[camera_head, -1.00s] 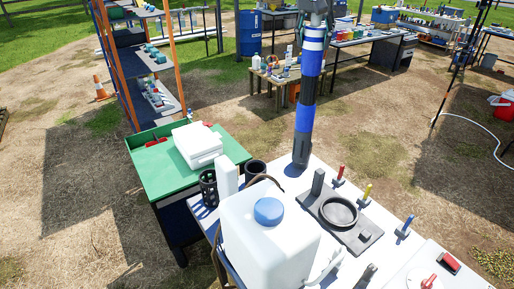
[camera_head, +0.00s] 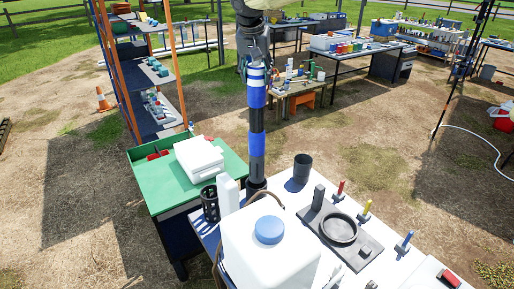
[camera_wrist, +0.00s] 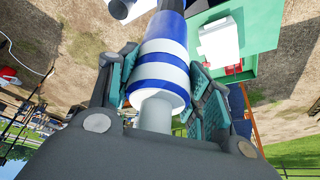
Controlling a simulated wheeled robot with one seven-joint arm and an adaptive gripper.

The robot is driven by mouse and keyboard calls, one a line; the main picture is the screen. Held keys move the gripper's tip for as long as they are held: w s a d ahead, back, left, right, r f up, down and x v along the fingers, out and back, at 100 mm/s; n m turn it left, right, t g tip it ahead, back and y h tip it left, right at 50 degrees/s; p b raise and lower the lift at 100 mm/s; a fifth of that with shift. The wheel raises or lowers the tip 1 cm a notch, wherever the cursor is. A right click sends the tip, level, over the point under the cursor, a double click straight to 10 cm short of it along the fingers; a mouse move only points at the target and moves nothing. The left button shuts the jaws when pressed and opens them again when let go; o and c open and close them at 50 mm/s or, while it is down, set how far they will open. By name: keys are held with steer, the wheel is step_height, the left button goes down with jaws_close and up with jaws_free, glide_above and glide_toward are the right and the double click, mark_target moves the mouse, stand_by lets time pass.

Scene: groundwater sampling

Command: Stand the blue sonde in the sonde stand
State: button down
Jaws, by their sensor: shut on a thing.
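The blue sonde (camera_head: 257,120), banded blue, white and black, stands about upright in the head view. My gripper (camera_head: 257,62) is shut on its top end. In the wrist view my gripper (camera_wrist: 162,70) has teal finger pads on both sides of the sonde's blue-and-white collar (camera_wrist: 158,48). Which holder is the sonde stand is not clear.
An empty-looking black cup (camera_head: 303,169) stands to the right. A black base with a ring (camera_head: 341,229) and post is in front of it. A white jug (camera_head: 268,255), a white bottle (camera_head: 228,194) and a perforated black cup (camera_head: 209,204) crowd the sonde's left and front.

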mark_target(256, 103)
steer(key=shift+f+p, duration=1.65)
steer(key=shift+f, duration=3.25)
steer(key=c, duration=0.7)
jaws_free()
steer(key=shift+f, duration=0.2)
steer(key=shift+o, duration=0.3)
steer(key=shift+s, duration=0.1)
steer(key=shift+r, duration=0.1)
steer(key=b+v, duration=0.3)
steer(key=v, duration=0.9)
steer(key=shift+r, duration=0.1)
